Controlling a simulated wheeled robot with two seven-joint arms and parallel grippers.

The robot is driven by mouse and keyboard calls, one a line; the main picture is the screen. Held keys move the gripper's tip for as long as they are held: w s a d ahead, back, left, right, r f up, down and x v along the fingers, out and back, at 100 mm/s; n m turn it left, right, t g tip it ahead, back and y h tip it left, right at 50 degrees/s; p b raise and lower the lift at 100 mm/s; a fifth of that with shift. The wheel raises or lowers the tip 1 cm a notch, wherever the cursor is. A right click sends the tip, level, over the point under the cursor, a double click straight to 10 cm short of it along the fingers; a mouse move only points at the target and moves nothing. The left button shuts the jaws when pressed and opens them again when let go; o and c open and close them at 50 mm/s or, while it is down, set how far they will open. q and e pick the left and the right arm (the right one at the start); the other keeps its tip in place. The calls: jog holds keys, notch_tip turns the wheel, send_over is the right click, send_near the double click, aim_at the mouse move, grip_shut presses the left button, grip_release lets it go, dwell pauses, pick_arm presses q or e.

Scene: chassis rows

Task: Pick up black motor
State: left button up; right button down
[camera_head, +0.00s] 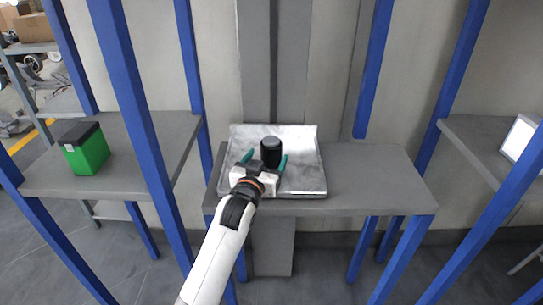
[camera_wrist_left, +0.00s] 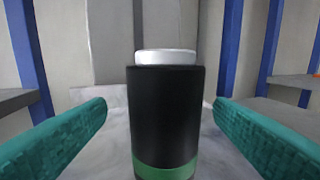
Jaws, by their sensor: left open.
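The black motor (camera_head: 271,151) stands upright on a metal tray (camera_head: 305,178) on the middle shelf. My left gripper (camera_head: 266,162) is open, with one teal finger on each side of the motor. In the left wrist view the motor (camera_wrist_left: 167,115) fills the centre, with a pale cap on top and a green band near its bottom. The left gripper's fingers (camera_wrist_left: 160,125) show at both sides, with gaps between them and the motor. The motor's lower part is hidden behind the gripper in the head view. My right gripper is not in view.
The grey middle shelf (camera_head: 385,185) has free room right of the tray. Blue posts (camera_head: 137,100) stand around the shelves. A green box with a black top (camera_head: 86,150) sits on the left shelf. A white-framed panel (camera_head: 519,138) is on the right shelf.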

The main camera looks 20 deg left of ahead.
pick_arm(q)
jog(key=w, duration=0.5)
jog(key=shift+d+f, duration=0.25)
jog(key=shift+s, duration=0.1)
jog(key=shift+c, duration=0.2)
jog(key=c, duration=1.5)
jog(key=shift+r, duration=0.2)
grip_shut()
